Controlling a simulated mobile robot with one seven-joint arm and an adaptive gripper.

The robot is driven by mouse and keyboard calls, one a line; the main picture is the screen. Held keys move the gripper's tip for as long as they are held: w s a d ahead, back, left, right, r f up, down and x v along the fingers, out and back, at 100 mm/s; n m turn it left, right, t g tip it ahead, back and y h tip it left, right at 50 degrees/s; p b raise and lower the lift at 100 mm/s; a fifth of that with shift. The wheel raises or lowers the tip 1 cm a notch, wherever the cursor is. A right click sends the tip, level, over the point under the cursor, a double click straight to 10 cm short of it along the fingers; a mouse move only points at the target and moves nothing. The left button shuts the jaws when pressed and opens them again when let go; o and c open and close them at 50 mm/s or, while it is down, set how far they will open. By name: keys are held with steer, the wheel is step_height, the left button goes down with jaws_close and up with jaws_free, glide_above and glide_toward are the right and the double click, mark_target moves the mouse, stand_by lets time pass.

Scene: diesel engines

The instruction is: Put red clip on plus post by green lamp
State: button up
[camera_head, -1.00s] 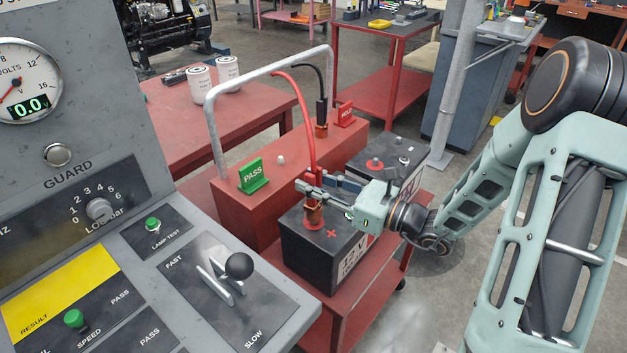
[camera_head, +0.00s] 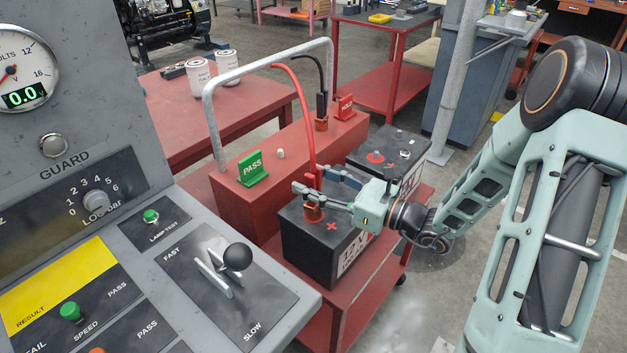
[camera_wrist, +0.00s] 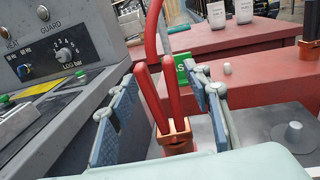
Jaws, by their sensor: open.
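The red clip (camera_head: 314,212) has two red handles and copper jaws, also seen in the wrist view (camera_wrist: 177,138). It stands upright at the plus post of the front black battery (camera_head: 310,250), beside a red plus mark; the jaws hide the post. A red cable runs from it. My gripper (camera_head: 318,186) is open, with one blue-padded finger on each side of the handles, apart from them in the wrist view (camera_wrist: 162,112). I cannot make out a green lamp; a green PASS flag (camera_head: 253,168) stands on the red box behind this battery.
A grey control panel (camera_head: 190,225) is close at left. A metal hoop rises over the red box (camera_head: 230,205). A second black battery (camera_head: 400,145) with a red-ringed post lies behind at right. A black clip (camera_head: 321,112) is on the box beside a red HOLD flag (camera_head: 345,107).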

steer(key=v, duration=1.2)
stand_by(0.4)
